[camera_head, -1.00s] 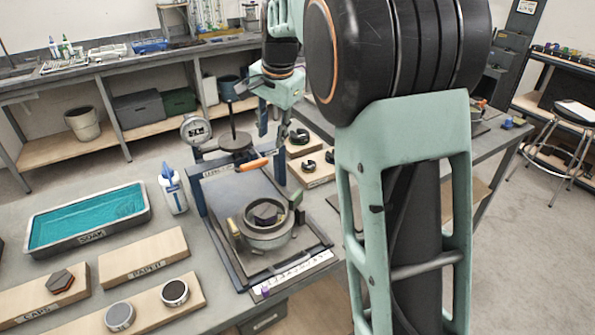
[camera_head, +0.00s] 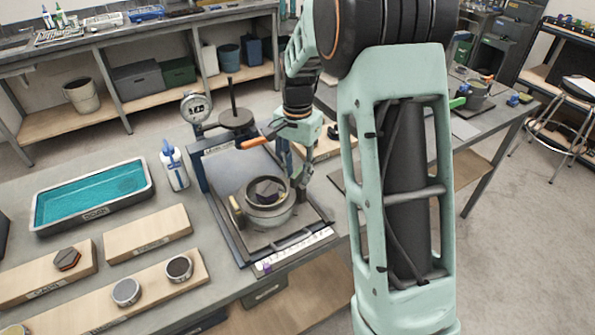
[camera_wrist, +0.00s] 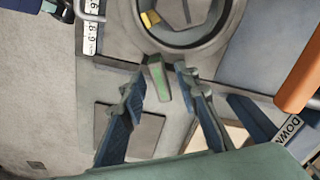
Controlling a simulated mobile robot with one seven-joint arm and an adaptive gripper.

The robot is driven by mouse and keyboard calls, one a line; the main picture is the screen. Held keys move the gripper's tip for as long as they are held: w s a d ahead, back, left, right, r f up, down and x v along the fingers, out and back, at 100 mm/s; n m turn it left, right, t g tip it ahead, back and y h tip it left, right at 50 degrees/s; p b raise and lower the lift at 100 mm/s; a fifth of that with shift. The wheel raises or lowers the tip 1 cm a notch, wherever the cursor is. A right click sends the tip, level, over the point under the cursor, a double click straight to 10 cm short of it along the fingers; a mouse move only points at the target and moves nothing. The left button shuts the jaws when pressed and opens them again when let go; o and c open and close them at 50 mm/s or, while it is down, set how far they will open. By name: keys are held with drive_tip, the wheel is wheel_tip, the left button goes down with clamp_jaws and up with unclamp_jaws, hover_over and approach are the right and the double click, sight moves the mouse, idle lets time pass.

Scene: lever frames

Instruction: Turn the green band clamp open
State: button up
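A round metal ring with a dark hex piece inside, the clamp body (camera_head: 280,216), sits on the press plate; it also shows at the top of the wrist view (camera_wrist: 150,35). A narrow green-faced lever (camera_wrist: 158,76) stands at its rim, which I take for the green band clamp's handle. My gripper (camera_wrist: 160,84) is open, its blue-padded fingers on either side of the lever with visible gaps. In the head view my gripper (camera_head: 299,180) is at the ring's right side and hides the lever. A brass-coloured tab (camera_head: 236,212) shows on the ring's left.
An orange handle (camera_head: 256,141) of the press is close behind my gripper; it shows at the wrist view's right (camera_wrist: 300,72). Wooden boards (camera_head: 150,234) lie in front.

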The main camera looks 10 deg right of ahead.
drive_tip(key=shift+f, duration=0.2)
clamp_jaws()
drive_tip(key=shift+n, duration=0.4)
drive_tip(key=n, duration=0.5)
drive_tip(key=shift+d+n, duration=0.1)
drive_tip(key=shift+n, duration=0.2)
drive_tip(key=n, duration=0.5)
drive_tip(key=shift+n, duration=0.3)
idle(0.4)
